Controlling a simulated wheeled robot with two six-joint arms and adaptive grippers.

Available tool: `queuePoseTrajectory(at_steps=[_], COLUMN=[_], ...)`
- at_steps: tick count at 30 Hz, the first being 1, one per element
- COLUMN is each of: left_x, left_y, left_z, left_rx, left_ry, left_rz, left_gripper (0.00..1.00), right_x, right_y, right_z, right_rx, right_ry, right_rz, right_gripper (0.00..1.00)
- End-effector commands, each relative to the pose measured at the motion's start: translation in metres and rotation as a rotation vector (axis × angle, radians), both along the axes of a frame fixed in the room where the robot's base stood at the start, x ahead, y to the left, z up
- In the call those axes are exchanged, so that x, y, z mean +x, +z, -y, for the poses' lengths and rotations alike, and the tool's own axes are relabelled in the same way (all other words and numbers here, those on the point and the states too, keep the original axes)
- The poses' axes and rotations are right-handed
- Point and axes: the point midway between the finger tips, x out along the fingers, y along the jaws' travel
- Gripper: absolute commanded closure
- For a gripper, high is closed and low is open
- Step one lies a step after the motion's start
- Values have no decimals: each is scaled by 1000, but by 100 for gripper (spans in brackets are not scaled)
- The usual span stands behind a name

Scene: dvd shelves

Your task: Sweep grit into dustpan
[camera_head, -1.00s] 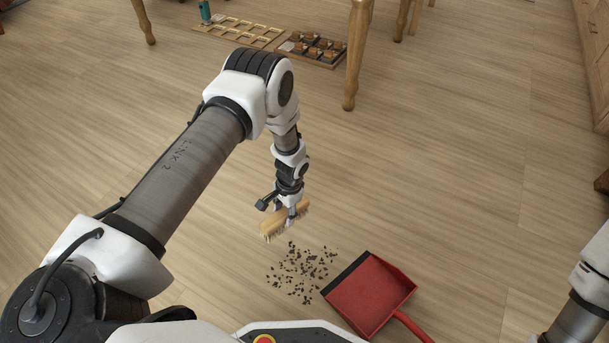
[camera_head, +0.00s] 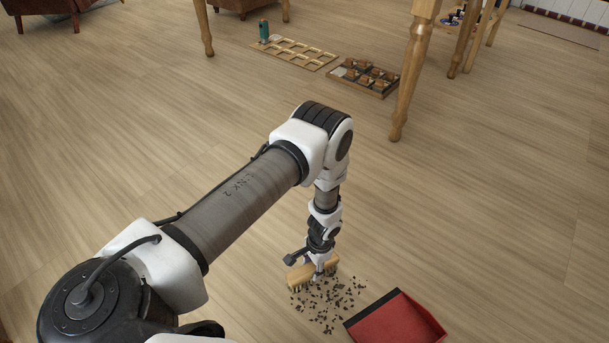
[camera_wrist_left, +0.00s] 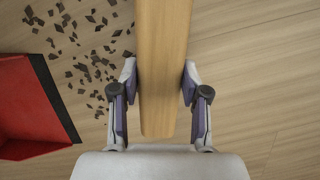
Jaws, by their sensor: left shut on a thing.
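A wooden hand brush (camera_head: 300,273) with pale bristles is held in my left gripper (camera_head: 318,262), just at the far edge of the grit. In the left wrist view my gripper (camera_wrist_left: 160,95) is shut on the brush's wooden back (camera_wrist_left: 163,60). Dark grit (camera_head: 330,304) lies scattered on the floor between the brush and the dustpan; it also shows in the left wrist view (camera_wrist_left: 92,65). The red dustpan (camera_head: 398,322) lies to the right of the grit, its dark lip facing it. Its handle is out of view. My right gripper is not in view.
Wooden table legs (camera_head: 408,75) stand at the back. A wooden grid frame (camera_head: 292,52), a tray with brown pieces (camera_head: 362,77) and a teal bottle (camera_head: 264,31) are on the floor there. The wooden floor around the brush is otherwise clear.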

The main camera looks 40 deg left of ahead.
Motion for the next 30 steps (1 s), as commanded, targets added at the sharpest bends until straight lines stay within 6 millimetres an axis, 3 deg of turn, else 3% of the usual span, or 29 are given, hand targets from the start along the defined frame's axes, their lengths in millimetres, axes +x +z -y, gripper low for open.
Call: queuePoseTrajectory(at_steps=[30], left_x=[16], left_y=[-1], left_z=[146], left_rx=[0], left_ry=[-2], left_rz=[1], left_gripper=[83], right_x=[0], right_y=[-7], right_z=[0], right_rx=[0], right_ry=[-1], right_rz=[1], right_gripper=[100])
